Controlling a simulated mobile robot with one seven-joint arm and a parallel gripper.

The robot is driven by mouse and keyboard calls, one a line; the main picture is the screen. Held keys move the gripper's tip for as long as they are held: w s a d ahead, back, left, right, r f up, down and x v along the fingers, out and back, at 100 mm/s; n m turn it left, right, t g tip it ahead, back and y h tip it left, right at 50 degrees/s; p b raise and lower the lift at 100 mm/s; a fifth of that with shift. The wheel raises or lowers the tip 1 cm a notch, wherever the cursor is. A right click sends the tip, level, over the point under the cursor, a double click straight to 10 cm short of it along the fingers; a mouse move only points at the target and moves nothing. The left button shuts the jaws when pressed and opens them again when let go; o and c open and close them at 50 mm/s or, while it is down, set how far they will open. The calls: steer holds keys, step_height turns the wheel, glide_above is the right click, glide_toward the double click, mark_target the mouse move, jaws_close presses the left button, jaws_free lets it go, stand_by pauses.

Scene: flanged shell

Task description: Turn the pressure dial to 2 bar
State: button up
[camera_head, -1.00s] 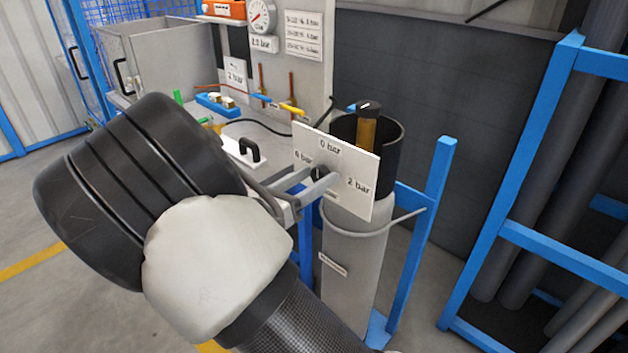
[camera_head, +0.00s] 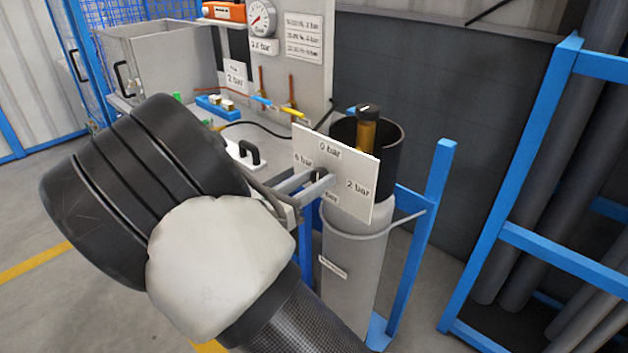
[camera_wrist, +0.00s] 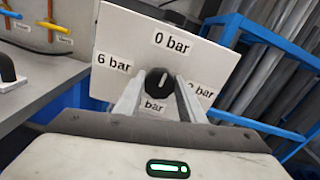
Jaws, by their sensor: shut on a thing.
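The pressure dial is a black round knob with a pale pointer line (camera_wrist: 158,80) on a white panel (camera_head: 350,165). The panel carries the labels 0 bar at the top, 6 bar at the left and 2 bar at the right. A lower bar label is partly hidden by my fingers, and so is the 2 bar label in the wrist view. My gripper (camera_head: 318,182) has its two fingers on either side of the knob, shut on it. It also shows in the wrist view (camera_wrist: 161,88). The pointer line leans up and slightly right there.
A round gauge (camera_head: 262,18) hangs at the back above a small bar readout (camera_head: 263,47) that is hard to read. A sign (camera_head: 236,76) says 2 bar. A grey cylinder (camera_head: 350,270) stands in a blue frame (camera_head: 430,200). A blue rack with pipes is at the right.

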steer(key=shift+s+d+f+m+b, duration=0.1)
steer(key=shift+m+b, duration=1.3)
steer(key=shift+m, duration=1.4)
steer(key=shift+s+d+f+m+b, duration=0.1)
steer(key=shift+m+b, duration=1.25)
steer(key=shift+m, duration=1.45)
steer(key=shift+s+f+m+b, duration=0.1)
steer(key=shift+m+b, duration=1.3)
steer(key=shift+m, duration=1.4)
steer(key=o, duration=1)
steer(key=shift+r, duration=0.1)
steer(key=shift+o, duration=0.2)
steer(key=p+v, duration=0.3)
steer(key=v, duration=1.4)
